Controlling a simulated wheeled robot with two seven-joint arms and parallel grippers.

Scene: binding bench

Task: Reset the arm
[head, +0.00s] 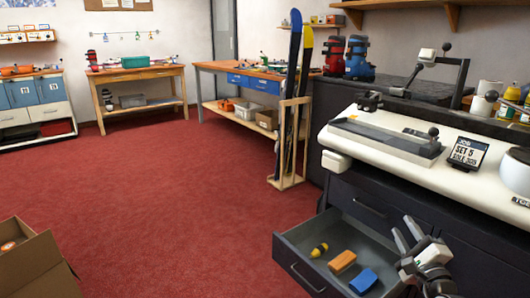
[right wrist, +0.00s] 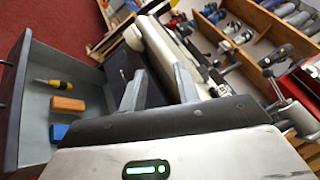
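My right gripper (head: 402,226) is beside the right end of an open drawer (head: 298,266) under the white bench. In the right wrist view its two fingers (right wrist: 160,88) are apart with nothing between them. The drawer holds a yellow and black tool (head: 319,250), an orange block (head: 342,262) and a blue block (head: 363,281). The same tool (right wrist: 54,84), orange block (right wrist: 67,104) and blue block (right wrist: 58,132) lie left of the fingers in the right wrist view. My left gripper is not in view.
The white bench top (head: 350,150) carries a clamping device (head: 385,137) and a "SET 5" sign (head: 468,153). A wooden rack (head: 288,165) holds skis. An open cardboard box (head: 35,268) stands at lower left. The red floor between is clear.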

